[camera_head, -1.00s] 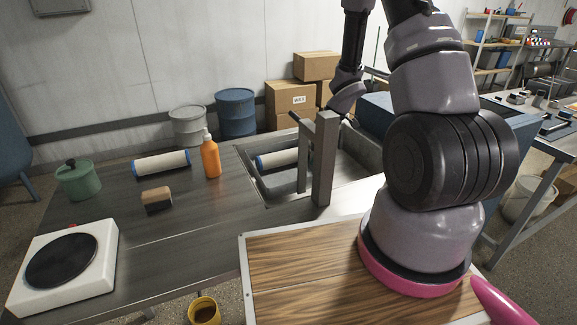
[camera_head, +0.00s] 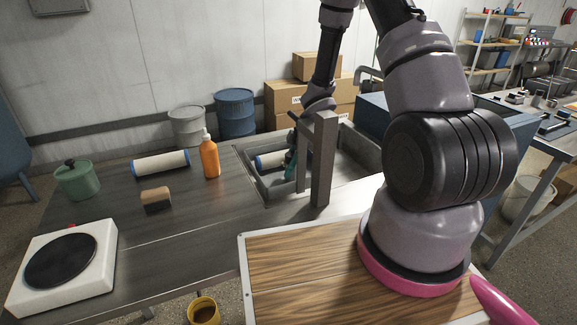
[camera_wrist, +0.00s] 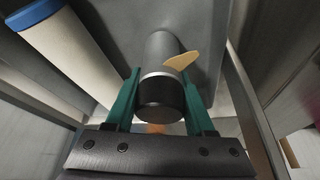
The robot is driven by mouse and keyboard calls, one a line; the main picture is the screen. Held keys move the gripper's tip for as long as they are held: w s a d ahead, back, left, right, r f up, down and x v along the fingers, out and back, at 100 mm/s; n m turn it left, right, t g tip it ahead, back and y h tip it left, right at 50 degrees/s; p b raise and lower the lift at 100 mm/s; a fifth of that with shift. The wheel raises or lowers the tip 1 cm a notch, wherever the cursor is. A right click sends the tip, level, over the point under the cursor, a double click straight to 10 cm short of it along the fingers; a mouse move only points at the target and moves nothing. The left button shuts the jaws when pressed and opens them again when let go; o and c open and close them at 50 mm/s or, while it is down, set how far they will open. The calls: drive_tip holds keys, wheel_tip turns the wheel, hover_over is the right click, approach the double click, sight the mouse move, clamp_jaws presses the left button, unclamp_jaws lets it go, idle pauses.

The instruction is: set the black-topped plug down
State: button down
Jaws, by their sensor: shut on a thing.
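The black-topped plug (camera_wrist: 163,88) is a grey cylinder with a dark end facing the wrist camera. My gripper (camera_wrist: 160,84) has its green fingers closed on either side of it. In the head view my gripper (camera_head: 289,164) is low inside the metal sink basin (camera_head: 345,172), behind the grey post. I cannot make out the plug in the head view. I cannot tell whether its far end touches the basin floor. A small tan piece (camera_wrist: 182,61) shows beside the plug in the wrist view.
A white roller with blue ends (camera_head: 270,160) lies in the basin, left of my gripper; it also shows in the wrist view (camera_wrist: 72,48). A grey upright post (camera_head: 323,160) stands close in front. An orange bottle (camera_head: 210,158) stands left of the basin.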

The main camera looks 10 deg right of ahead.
drive_tip(key=shift+c, duration=1.3)
unclamp_jaws()
drive_tip(key=shift+f, duration=0.1)
